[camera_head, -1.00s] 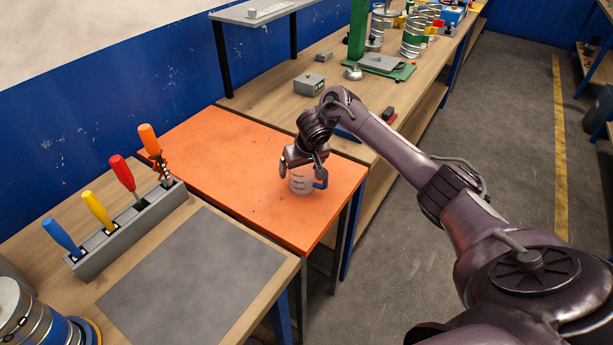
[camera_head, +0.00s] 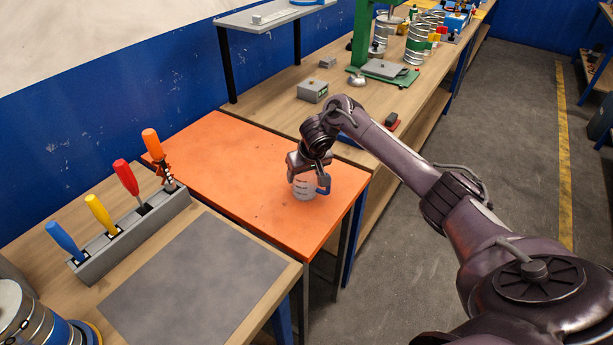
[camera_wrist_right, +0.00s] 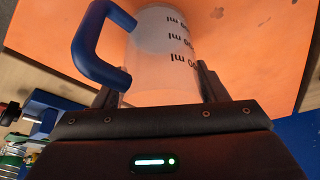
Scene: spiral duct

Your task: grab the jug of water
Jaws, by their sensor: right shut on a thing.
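The jug (camera_head: 304,189) is a small translucent measuring jug with dark volume marks and a blue handle. It is upright at the orange table (camera_head: 235,180), near its right side; whether it touches the top I cannot tell. My right gripper (camera_head: 307,172) comes down over it from above and is shut on it. In the right wrist view the jug (camera_wrist_right: 163,60) sits between the two fingers (camera_wrist_right: 158,88), with the blue handle (camera_wrist_right: 92,45) sticking out to the left. Part of the jug is hidden behind the gripper body. My left gripper is not in view.
A grey rack (camera_head: 130,235) with several coloured-handled tools stands on the wooden bench at left, beside a dark grey mat (camera_head: 190,285). A grey box (camera_head: 312,91) and a green machine stand on the far bench. The orange tabletop left of the jug is clear.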

